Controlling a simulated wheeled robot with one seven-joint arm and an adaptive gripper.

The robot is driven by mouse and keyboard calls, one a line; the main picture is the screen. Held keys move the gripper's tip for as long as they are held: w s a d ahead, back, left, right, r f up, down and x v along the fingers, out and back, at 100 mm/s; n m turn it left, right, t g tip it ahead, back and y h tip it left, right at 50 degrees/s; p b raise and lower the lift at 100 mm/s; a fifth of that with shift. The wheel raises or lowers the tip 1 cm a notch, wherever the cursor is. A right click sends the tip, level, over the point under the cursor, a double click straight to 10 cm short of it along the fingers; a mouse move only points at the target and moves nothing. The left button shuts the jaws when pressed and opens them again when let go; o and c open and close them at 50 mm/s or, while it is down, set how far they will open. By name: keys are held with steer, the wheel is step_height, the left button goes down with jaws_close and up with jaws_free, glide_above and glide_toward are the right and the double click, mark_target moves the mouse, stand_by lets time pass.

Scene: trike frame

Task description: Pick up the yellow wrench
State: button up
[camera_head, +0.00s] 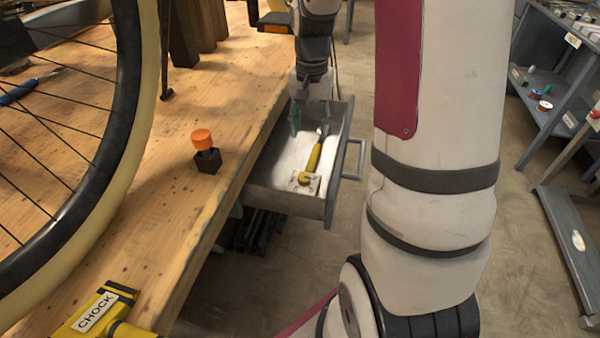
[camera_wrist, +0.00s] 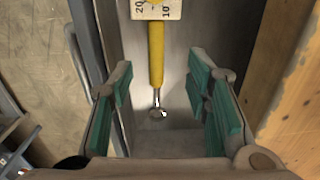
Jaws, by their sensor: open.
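The yellow wrench (camera_head: 314,157) lies in the open grey drawer (camera_head: 265,184) below the bench top, with its metal head toward the far end. A pale tag with printed numbers sits at its near end. In the wrist view the yellow wrench (camera_wrist: 156,55) runs down the middle, and its metal head lies between and beyond the fingers. My gripper (camera_head: 311,115) is at the far end of the drawer, near the wrench head. In the wrist view my gripper (camera_wrist: 165,100) is open and empty, with green pads on either side of the wrench's line.
The wooden bench (camera_head: 180,215) borders the drawer on the left, and the drawer handle (camera_head: 353,160) is on its right. An orange-topped black knob (camera_head: 205,152) stands on the bench near the edge. A wheel (camera_head: 130,110) and a yellow chock (camera_head: 95,313) are at left. Shelving is at right.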

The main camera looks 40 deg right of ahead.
steer(key=b, duration=0.2)
glide_above(311, 163)
steer(key=f, duration=0.6)
steer(key=shift+w+a+f, duration=0.15)
steer(key=shift+w+a, duration=0.05)
steer(key=shift+s+d+f+b, duration=0.15)
steer(key=shift+f+b, duration=0.55)
steer(key=shift+f, duration=0.65)
steer(key=shift+s+d+f+b, duration=0.1)
steer(key=shift+f+b, duration=0.6)
steer(key=shift+f, duration=0.65)
steer(key=shift+r, duration=0.1)
jaws_close()
